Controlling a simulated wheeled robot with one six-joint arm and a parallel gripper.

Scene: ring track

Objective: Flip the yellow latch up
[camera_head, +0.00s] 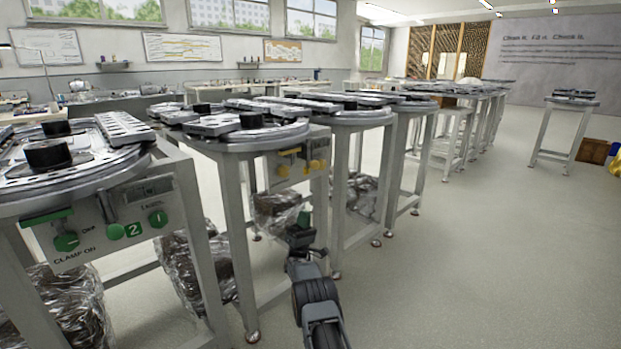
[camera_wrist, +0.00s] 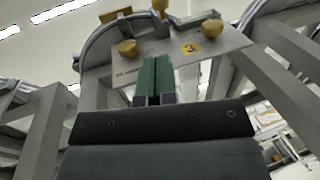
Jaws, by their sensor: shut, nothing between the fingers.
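A grey panel with yellow parts (camera_head: 299,165) hangs under the round top of the second table. In the wrist view, the yellow latch (camera_wrist: 160,7) sticks up at the panel's top middle, partly cut by the frame's edge. A yellow knob (camera_wrist: 127,47) sits to its lower left and another yellow knob (camera_wrist: 211,26) to its right. In the head view, the latch is too small to tell apart clearly. My gripper (camera_head: 303,217) is below and in front of the panel. Its green fingers (camera_wrist: 155,66) are shut and empty, pointing up at the panel, seemingly apart from the latch.
A nearer table with green knobs (camera_head: 66,242) stands at the left. More round-topped tables (camera_head: 348,118) line up behind. Wrapped bundles (camera_head: 275,211) sit beneath the tables. The floor (camera_head: 470,250) at the right is clear.

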